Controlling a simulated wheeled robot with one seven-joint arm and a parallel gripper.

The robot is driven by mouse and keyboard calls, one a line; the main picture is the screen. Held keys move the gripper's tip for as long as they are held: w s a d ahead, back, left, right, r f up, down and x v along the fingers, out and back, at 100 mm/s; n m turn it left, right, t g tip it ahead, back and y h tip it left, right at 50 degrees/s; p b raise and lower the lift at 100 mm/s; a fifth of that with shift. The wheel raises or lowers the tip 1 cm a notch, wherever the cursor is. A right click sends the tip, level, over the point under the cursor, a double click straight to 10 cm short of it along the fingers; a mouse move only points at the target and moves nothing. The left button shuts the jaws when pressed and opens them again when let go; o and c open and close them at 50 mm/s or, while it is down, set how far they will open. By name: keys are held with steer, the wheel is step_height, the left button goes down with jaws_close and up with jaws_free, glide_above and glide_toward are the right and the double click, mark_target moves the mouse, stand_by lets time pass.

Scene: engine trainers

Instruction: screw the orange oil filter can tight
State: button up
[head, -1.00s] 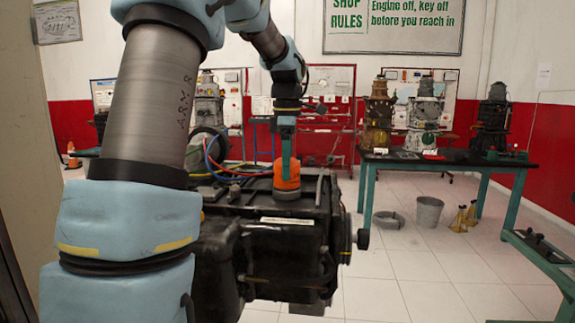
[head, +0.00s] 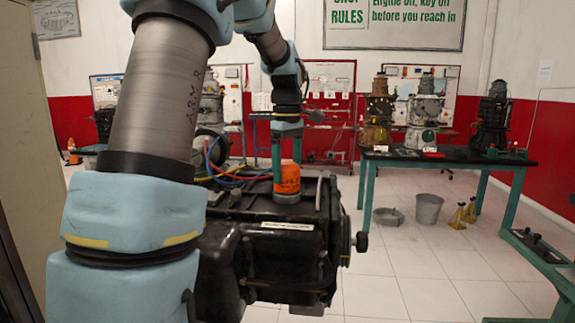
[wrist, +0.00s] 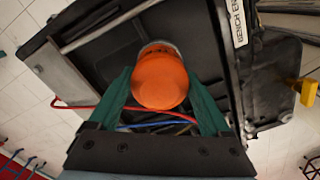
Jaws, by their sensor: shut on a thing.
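The orange oil filter can (head: 287,180) stands upright on top of the black engine block (head: 270,255). In the wrist view the can's round orange end (wrist: 160,80) sits between the two green fingers. The can's lower end meets a grey round seat on the block. The thread is hidden, so I cannot tell how tight the can sits.
Red and blue hoses (head: 225,172) run over the block left of the can. A dark-topped bench (head: 455,157) with engine parts stands at the right. A grey bucket (head: 429,209) and yellow stands (head: 463,214) are on the tiled floor.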

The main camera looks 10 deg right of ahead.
steer(key=m+p, duration=0.2)
steer(key=m, duration=0.5)
steer(key=m+p, duration=0.1)
steer(key=m, duration=0.3)
steer(key=shift+a, duration=0.1)
steer(key=m, duration=0.3)
steer(key=shift+m+p, duration=0.3)
steer(key=shift+p, duration=0.1)
steer(key=m, duration=0.3)
steer(key=shift+m+p, duration=0.3)
steer(key=shift+p, duration=0.1)
steer(key=m+p, duration=0.1)
steer(key=m, duration=0.2)
steer(key=shift+m, duration=0.3)
steer(key=m+p, duration=0.1)
steer(key=m, duration=0.2)
steer(key=shift+a+r+m, duration=0.1)
steer(key=shift+m, duration=0.2)
steer(key=shift+w+m+p, duration=0.1)
steer(key=shift+m+p, duration=0.4)
steer(key=shift+m, duration=1.2)
